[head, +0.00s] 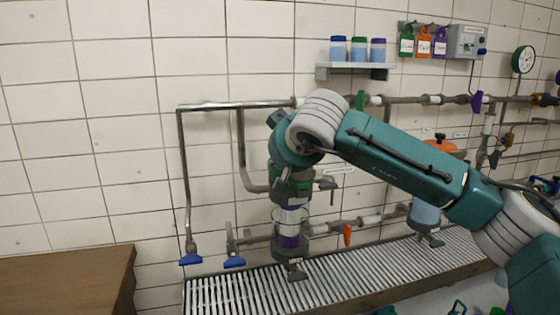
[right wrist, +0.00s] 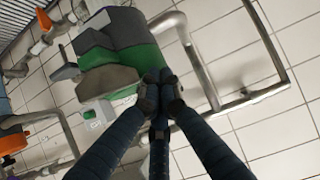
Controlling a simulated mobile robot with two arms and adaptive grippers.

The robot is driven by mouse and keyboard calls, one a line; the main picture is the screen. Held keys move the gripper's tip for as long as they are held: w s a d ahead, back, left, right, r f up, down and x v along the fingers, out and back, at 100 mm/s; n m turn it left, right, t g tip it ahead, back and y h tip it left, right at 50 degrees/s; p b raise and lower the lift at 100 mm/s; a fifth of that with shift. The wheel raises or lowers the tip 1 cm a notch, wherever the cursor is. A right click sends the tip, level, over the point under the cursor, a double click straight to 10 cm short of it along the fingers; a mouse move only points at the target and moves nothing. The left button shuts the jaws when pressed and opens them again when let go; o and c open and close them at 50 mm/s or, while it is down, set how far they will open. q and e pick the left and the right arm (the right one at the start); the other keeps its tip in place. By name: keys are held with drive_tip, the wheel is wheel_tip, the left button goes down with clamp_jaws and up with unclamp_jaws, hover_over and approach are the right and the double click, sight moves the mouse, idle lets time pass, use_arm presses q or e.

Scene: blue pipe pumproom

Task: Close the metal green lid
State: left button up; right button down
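A green and grey metal lid piece (head: 290,184) sits above a clear canister with white and purple bands (head: 290,222), partly hidden by my right wrist in the head view. In the right wrist view the green and grey piece (right wrist: 125,62) fills the upper middle. My right gripper (right wrist: 159,92) has its dark fingertips brought together at the lower right edge of the green part. They overlap it in the picture; I cannot tell whether they touch it or pinch anything. In the head view the right fingers are hidden behind the wrist. My left gripper is not in view.
Grey pipes with blue valve handles (head: 234,262) run along the tiled wall. An orange-lidded canister (head: 425,214) stands further right, partly behind my arm. A shelf (head: 355,67) carries several small containers. A slatted grating (head: 240,295) lies below, beside a brown wooden top (head: 65,280).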

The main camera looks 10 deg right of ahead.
drive_tip(key=shift+d+f, duration=0.2)
drive_tip(key=shift+f, duration=0.05)
